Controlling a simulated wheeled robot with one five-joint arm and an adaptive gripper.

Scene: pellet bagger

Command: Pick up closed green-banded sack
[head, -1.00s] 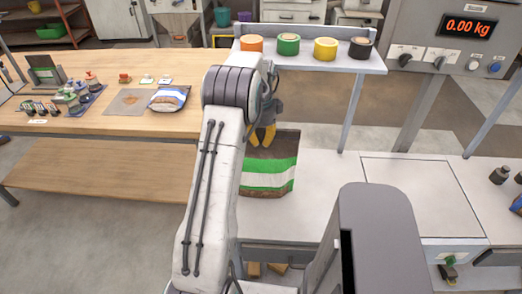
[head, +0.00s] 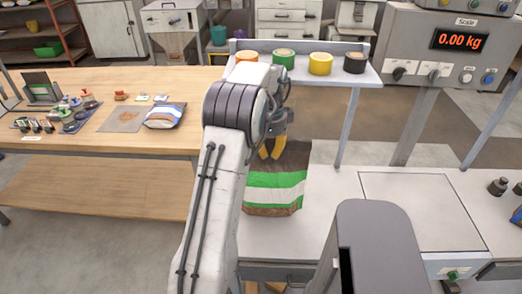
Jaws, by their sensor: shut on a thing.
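The green-banded sack (head: 274,181) is brown with a green and a white band. It stands or hangs at the white bench, just right of my arm. My gripper (head: 270,152) has yellow fingertips and is at the sack's upper part, shut on it. My arm hides the sack's left edge. I cannot tell whether the sack's base touches the bench.
Tape rolls, including a green one (head: 284,59), sit on the shelf (head: 335,75) behind. The scale plate (head: 415,212) at right is bare; its display (head: 473,39) reads 0.00 kg.

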